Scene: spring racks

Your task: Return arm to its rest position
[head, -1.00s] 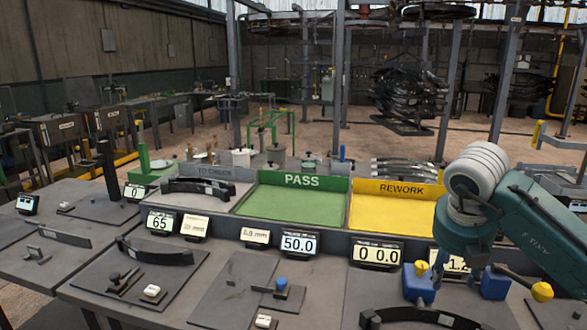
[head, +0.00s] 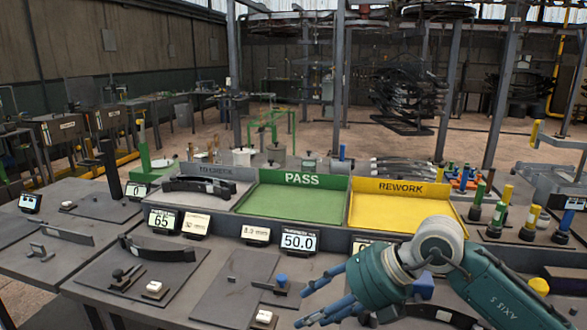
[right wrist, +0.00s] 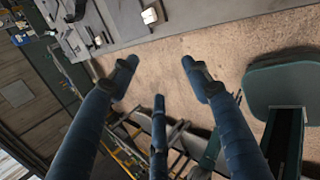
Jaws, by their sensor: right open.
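My right arm (head: 470,285) comes in from the lower right of the head view, green-blue with a pale joint. My right gripper (head: 320,304) points left, low over the front part of the bench, with its blue fingers spread and nothing between them. In the right wrist view the fingers (right wrist: 160,66) are wide apart and empty, with floor beyond them and the bench edge (right wrist: 150,38) above. The gripper hides part of the bench and a display behind it. My left gripper is not in view.
The green PASS tray (head: 290,203) and yellow REWORK tray (head: 400,210) are empty behind the arm. A dark curved spring leaf (head: 155,255) lies on the left bench plate. Several posts with coloured tops (head: 500,210) stand at right. A lit display (head: 300,241) stands near my fingers.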

